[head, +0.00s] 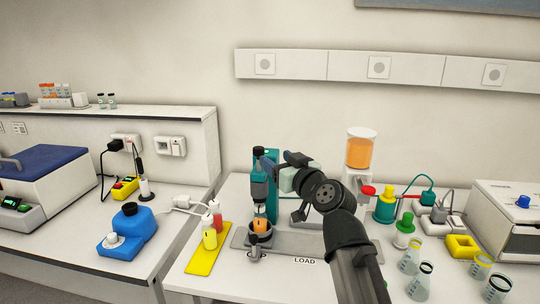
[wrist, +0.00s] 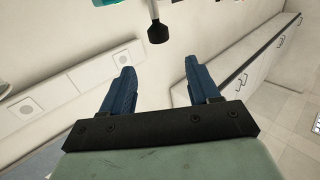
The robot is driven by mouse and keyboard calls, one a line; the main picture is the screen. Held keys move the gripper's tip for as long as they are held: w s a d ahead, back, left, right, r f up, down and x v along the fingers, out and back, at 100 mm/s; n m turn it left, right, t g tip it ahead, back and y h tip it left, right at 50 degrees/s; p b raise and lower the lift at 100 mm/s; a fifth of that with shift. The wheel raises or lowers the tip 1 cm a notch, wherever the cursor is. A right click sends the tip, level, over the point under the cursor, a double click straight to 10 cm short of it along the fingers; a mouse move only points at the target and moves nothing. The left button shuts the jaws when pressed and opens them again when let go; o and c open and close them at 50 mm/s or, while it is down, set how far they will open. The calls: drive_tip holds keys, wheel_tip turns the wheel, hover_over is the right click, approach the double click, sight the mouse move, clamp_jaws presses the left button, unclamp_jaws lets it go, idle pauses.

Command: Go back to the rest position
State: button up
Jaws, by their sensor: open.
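My gripper (head: 264,161) is raised in front of the upper part of a teal stand device (head: 272,205) in the head view. In the wrist view, the two blue fingers of my gripper (wrist: 157,68) are apart with nothing between them. A container of orange liquid (head: 261,227) sits low at the teal device, in a dark holder. My arm partly hides the device and the grey plate (head: 300,241) at its foot. No marker of a rest position shows.
A dark-tipped rod (wrist: 157,31) hangs beyond the fingertips in the wrist view. An orange-filled dispenser (head: 361,151) stands right of my arm. Several beakers (head: 419,281) stand at the front right. A yellow mat (head: 203,262) with bottles lies left. Space above the bench is open.

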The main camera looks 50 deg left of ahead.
drive_tip(key=shift+d, duration=0.4)
